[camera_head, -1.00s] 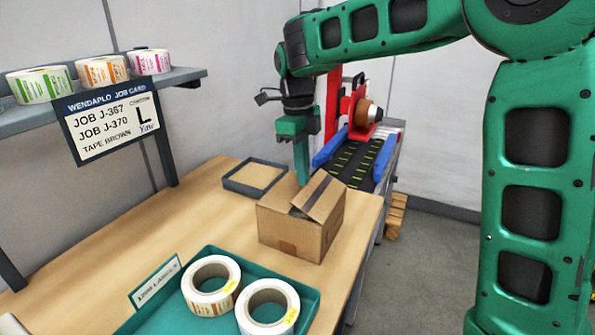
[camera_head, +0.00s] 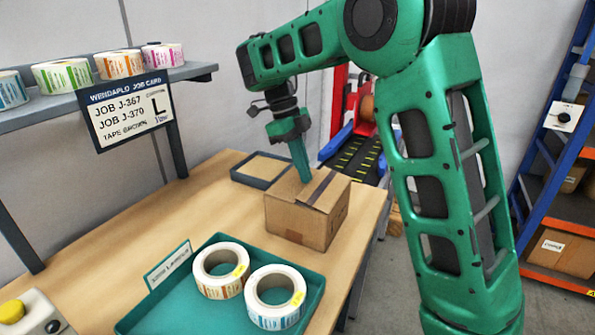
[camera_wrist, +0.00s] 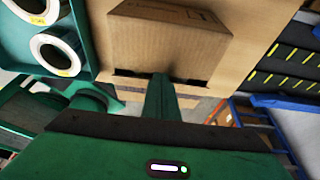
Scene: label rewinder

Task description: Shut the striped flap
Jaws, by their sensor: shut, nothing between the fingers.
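A brown cardboard box (camera_head: 298,222) stands on the wooden table. Its striped flap (camera_head: 322,188), with a dark stripe, lies at a low tilt over the right part of the top; whether it is fully flat I cannot tell. My gripper (camera_head: 306,180) is shut and empty, pointing down at the box top just left of the striped flap. Whether the tip touches cardboard is unclear. In the wrist view, the box (camera_wrist: 170,45) lies beyond my shut gripper (camera_wrist: 160,80), with dark slits at its near edge.
A green tray (camera_head: 150,318) with two label rolls (camera_head: 275,297) lies in front of the box. A shallow dark-rimmed tray (camera_head: 240,180) is behind it. A shelf with rolls and a job card (camera_head: 130,108) is at left. A conveyor (camera_head: 355,155) stands behind right.

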